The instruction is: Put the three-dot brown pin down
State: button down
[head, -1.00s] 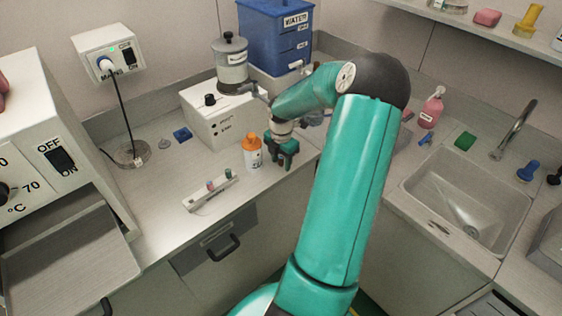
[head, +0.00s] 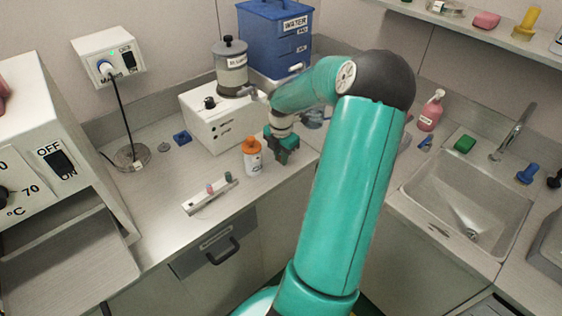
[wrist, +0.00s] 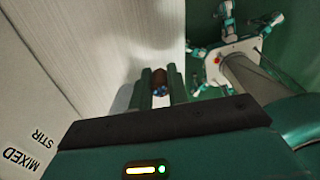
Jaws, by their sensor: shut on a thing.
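My gripper (head: 284,151) is low over the counter, close to its front edge. In the wrist view its fingers (wrist: 161,88) are shut on the brown pin (wrist: 160,79). The pin's near end shows blue; I cannot make out any dots. The fingers hide the pin in the head view. I cannot tell whether the pin touches the counter. A white pin rack (head: 205,200) holding a few small coloured pins lies to the left of the gripper.
An orange-capped white bottle (head: 252,160) stands just left of my gripper. The white lapping machine box (head: 205,125) stands behind. A blue water tank (head: 272,40) is at the back, and a sink (head: 455,200) at the right. Counter between rack and power cable base (head: 132,158) is clear.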

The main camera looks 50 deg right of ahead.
jog(key=s+a+r, duration=0.9)
jog(key=a, duration=0.1)
jog(key=shift+s+r, duration=0.2)
jog(key=shift+s, duration=0.1)
